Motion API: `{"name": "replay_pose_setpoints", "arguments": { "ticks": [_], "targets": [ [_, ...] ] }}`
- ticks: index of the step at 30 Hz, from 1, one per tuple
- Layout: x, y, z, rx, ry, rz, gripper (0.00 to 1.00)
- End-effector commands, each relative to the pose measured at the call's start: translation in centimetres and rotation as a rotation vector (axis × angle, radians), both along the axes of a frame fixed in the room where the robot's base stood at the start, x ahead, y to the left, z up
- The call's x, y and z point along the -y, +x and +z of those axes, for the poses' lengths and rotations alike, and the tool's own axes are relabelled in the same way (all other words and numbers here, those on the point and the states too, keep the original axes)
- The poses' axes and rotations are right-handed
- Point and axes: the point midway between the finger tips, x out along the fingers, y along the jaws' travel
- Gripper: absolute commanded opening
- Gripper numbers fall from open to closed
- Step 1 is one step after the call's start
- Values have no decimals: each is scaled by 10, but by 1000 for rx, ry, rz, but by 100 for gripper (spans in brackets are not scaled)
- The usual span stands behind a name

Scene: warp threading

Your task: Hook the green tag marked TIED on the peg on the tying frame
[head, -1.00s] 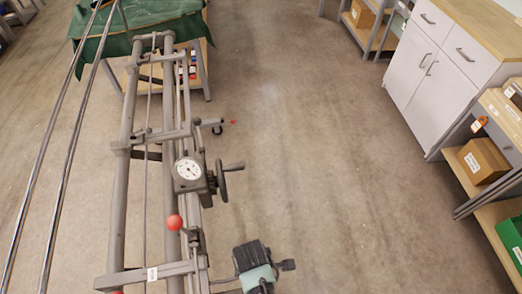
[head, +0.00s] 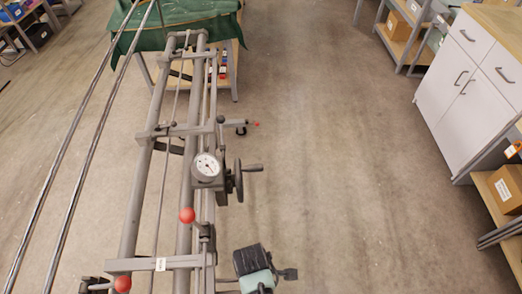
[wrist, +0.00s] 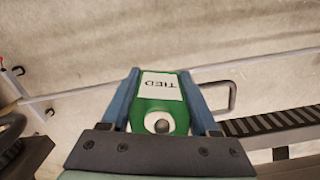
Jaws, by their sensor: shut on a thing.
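The green tag (wrist: 143,115) shows in the wrist view, with TIED on its white label (wrist: 160,86) and a pale ring around a dark round spot at its near end. My gripper (wrist: 159,78) is shut on it, with one blue finger along each side. I cannot tell whether the dark spot is an open hole or something behind it. In the head view, the dark and teal end of my arm shows at the bottom, and the tag is hidden there. The tying frame (head: 130,232) stands to its left, with long grey rails. I cannot pick out the peg for certain.
A dial gauge (head: 207,166) with a handwheel and a red ball knob (head: 187,215) sit on the frame. A green-draped table (head: 180,28) is beyond it. White cabinets (head: 450,90) and a shelf box (head: 508,190) stand at right. The floor between is clear.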

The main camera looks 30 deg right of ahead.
Motion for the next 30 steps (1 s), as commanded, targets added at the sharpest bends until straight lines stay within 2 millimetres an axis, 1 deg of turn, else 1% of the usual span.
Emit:
{"name": "replay_pose_setpoints", "arguments": {
  "ticks": [1, 13, 14, 18, 19, 23, 26, 30],
  "targets": [
    [-26, 10, -6, 22, 41, 31, 0],
    [-26, 9, -7, 22, 41, 31, 0],
    [-26, 9, -7, 22, 41, 31, 65],
    [-26, 9, -7, 22, 41, 31, 90],
    [-26, 9, -6, 22, 41, 31, 96],
    [-25, 9, 0, 22, 40, 30, 96],
    [-23, 9, 14, 24, 36, 27, 96],
    [-17, 10, 47, 31, 28, 22, 96]
  ]
}}
